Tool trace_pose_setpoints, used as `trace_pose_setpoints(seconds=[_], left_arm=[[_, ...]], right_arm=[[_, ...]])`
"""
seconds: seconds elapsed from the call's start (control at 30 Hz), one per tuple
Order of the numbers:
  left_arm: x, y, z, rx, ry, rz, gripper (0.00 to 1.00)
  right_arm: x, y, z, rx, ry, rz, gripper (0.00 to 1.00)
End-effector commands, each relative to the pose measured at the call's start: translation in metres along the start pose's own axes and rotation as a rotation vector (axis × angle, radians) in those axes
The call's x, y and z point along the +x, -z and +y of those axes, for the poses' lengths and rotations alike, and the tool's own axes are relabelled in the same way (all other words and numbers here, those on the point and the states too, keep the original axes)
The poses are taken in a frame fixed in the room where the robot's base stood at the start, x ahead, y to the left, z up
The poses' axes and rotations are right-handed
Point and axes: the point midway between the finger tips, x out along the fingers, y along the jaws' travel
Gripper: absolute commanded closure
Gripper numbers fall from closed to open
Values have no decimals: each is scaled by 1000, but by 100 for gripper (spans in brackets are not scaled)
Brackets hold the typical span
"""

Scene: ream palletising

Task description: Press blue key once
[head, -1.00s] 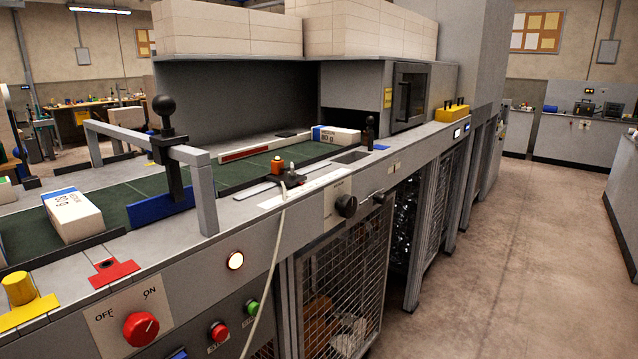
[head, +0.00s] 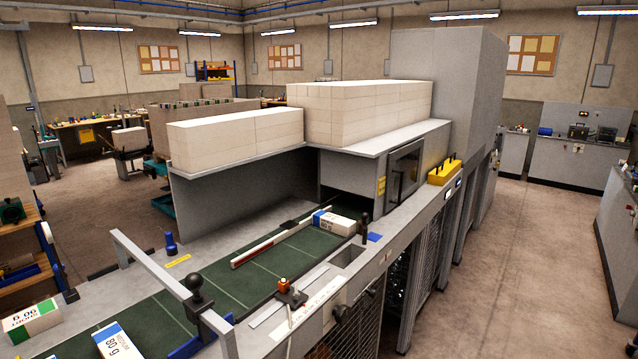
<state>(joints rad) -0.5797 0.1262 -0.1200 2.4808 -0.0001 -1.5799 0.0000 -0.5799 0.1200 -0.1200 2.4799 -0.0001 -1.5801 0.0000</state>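No part marked as a blue key can be made out for sure. A small flat blue patch (head: 375,237) lies on the machine's right ledge, beside a black knobbed lever (head: 365,222). A blue upright knob (head: 170,243) stands on the far side of the belt, by a yellow label. The front panel with its switch and push buttons is out of the picture now. Neither of my grippers is in view.
A green conveyor belt (head: 247,268) carries wrapped reams, one (head: 335,222) near the machine's opening and one (head: 118,341) in front. A grey frame (head: 150,262) with a black knob spans the belt. Open floor (head: 520,270) lies to the right.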

Motion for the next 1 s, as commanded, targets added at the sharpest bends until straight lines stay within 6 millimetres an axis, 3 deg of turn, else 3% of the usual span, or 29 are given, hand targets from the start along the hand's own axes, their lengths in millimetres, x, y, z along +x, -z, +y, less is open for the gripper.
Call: trace_pose_setpoints(seconds=[0.23,0.9,1.0], left_arm=[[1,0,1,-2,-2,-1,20],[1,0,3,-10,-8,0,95],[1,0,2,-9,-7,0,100]], right_arm=[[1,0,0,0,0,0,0],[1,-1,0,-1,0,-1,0],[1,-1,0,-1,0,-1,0]])
